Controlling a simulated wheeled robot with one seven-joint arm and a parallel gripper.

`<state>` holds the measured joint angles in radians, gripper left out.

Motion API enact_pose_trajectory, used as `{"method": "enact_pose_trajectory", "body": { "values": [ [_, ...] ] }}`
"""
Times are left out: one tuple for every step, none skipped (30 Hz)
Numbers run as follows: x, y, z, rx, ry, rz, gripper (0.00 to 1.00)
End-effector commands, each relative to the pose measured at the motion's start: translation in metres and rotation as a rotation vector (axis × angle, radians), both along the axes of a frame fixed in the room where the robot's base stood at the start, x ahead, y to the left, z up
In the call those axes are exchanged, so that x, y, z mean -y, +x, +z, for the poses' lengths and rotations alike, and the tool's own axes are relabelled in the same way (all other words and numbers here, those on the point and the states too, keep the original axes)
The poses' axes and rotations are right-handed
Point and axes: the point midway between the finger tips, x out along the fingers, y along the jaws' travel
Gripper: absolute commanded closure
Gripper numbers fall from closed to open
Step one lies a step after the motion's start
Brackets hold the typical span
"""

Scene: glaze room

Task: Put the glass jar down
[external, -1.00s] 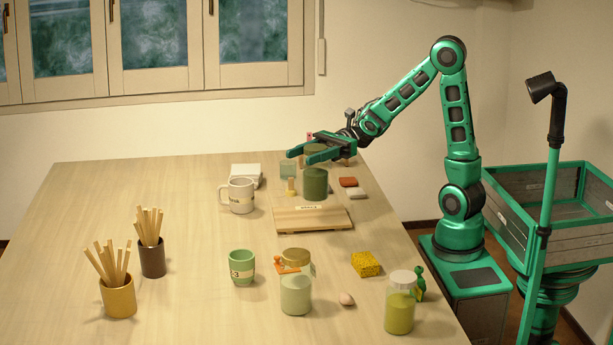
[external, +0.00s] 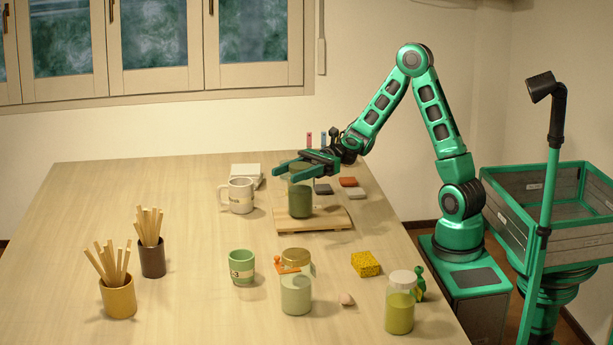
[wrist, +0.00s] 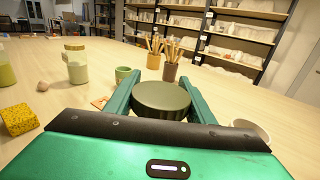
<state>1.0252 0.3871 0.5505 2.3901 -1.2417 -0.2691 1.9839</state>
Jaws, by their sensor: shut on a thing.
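The glass jar (external: 301,201) has dark green contents. In the external view it is upright on or just above the wooden board (external: 340,217); I cannot tell whether its base touches. My gripper (external: 290,171) is shut on the jar near its top, with one finger on each side. In the wrist view the jar's dark round lid (wrist: 162,97) sits between the two green fingers of my gripper (wrist: 161,88). The jar's body is hidden below the lid there.
A white mug (external: 240,196) stands left of the board. A green cup (external: 242,267), a pale jar (external: 296,292), a yellow sponge (external: 366,264) and an olive-yellow jar (external: 400,308) stand in front.

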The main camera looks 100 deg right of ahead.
Motion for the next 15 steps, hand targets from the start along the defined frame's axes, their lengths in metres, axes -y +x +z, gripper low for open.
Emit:
{"method": "enact_pose_trajectory", "body": {
  "values": [
    [-0.0005,0.0,-0.0027,0.002,0.003,0.001,1.0],
    [-0.0006,-0.0001,-0.0042,0.002,0.003,0.001,1.0],
    [-0.0006,-0.0002,-0.0056,0.002,0.002,0.001,1.0],
    [-0.0007,-0.0002,-0.0062,0.002,0.002,0.001,1.0],
    [-0.0007,-0.0002,-0.0065,0.002,0.002,0.001,1.0],
    [-0.0007,-0.0002,-0.0066,0.003,0.001,0.001,1.0],
    [-0.0008,-0.0002,-0.0065,0.003,0.001,0.001,1.0],
    [-0.0007,-0.0002,-0.0064,0.003,0.001,0.001,1.0],
    [-0.0007,-0.0002,-0.0063,0.003,0.001,0.001,1.0],
    [-0.0007,-0.0002,-0.0063,0.003,0.001,0.001,1.0],
    [-0.0006,-0.0002,-0.0063,0.003,0.001,0.001,1.0],
    [-0.0006,-0.0002,-0.0065,0.003,0.001,0.001,1.0],
    [-0.0006,-0.0002,-0.0069,0.003,0.001,0.001,1.0],
    [-0.0006,-0.0002,-0.0076,0.002,0.002,0.001,1.0],
    [-0.0003,-0.0002,-0.0091,0.001,0.001,0.0,0.49]
  ]
}}
